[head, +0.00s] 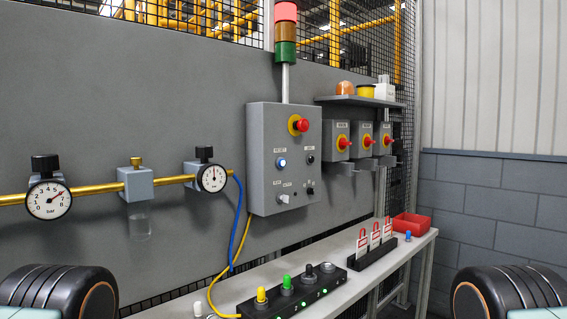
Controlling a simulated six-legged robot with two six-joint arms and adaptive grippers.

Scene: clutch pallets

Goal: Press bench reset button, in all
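A grey control box (285,160) hangs on the grey wall panel at the middle. On its front is a blue-white lit round button (281,162) under a small label that seems to read RESET. A red emergency-stop knob (302,124) on a yellow ring sits above it. A black button (310,158) is to its right, with a selector and another small control lower down. On the bench (205,300) lies a black button strip (295,292) with yellow, green, black and grey tops and small green lights. No gripper fingers show; only dark rounded shapes fill both lower corners.
A stack light (285,32) stands on the box. Three grey boxes with red knobs (362,140) sit to its right under a shelf (360,101). Red-and-white tags (375,236) and a red bin (411,226) stand on the bench. Gauges (48,200) and a brass pipe run left.

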